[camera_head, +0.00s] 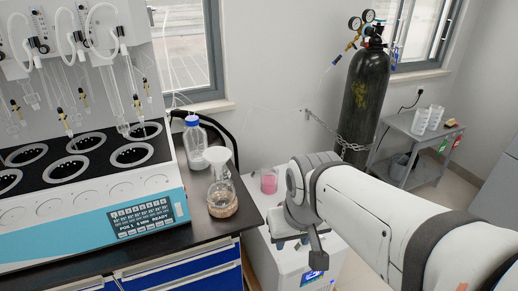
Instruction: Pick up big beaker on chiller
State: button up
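A beaker with pink liquid (268,181) stands upright on top of the white chiller (262,245), at its back left part. My arm comes in from the right over the chiller. My gripper (318,257) is to the right of the beaker and nearer the camera, apart from it. Only a dark grey part of the gripper shows, pointing down, so its opening is not clear. My arm's end hides part of the chiller top.
The dark bench on the left holds a multi-position distiller (90,215), a blue-capped bottle (195,140) and a flask with brown contents (222,198). A chained gas cylinder (365,95) and a grey cart (425,135) stand behind my arm.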

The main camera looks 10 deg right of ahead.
aim_at(270, 173)
jog(key=z, duration=2.4)
jog(key=k, duration=1.6)
jog(key=u, duration=1.15)
jog(key=i, duration=1)
jog(key=u, duration=0.05)
